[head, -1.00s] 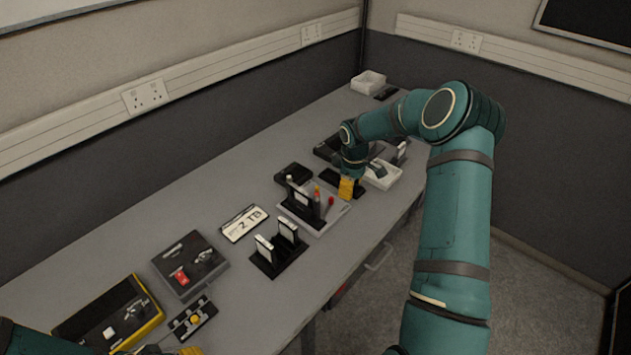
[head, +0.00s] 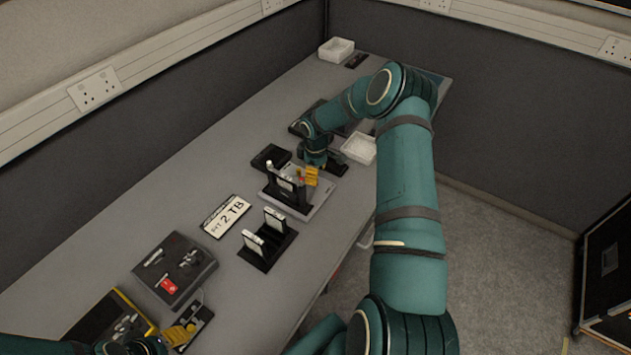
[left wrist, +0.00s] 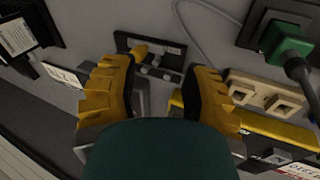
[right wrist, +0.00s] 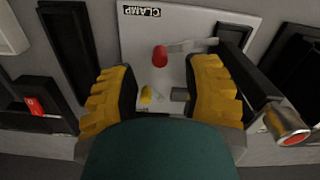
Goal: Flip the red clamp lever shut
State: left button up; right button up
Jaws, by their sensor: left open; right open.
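The red clamp lever has a red knob (right wrist: 160,56) on a pale arm (right wrist: 190,45). It sits on a light grey board (right wrist: 240,22) marked CLAMP in the right wrist view. My right gripper (right wrist: 162,90) is open and empty, with its fingers over the board and the red knob ahead of the gap between them. In the head view the right gripper (head: 312,174) hangs at the far end of the board (head: 318,205), and the lever is hard to make out there.
A black stand with white-faced cards (head: 265,245) and a 2 TB plate (head: 227,215) are nearby. A grey box with a red switch (head: 172,268) stands nearer me. Bare table lies along the wall side.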

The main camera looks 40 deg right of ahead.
aim_at(312, 191)
jog(key=shift+f, duration=2.25)
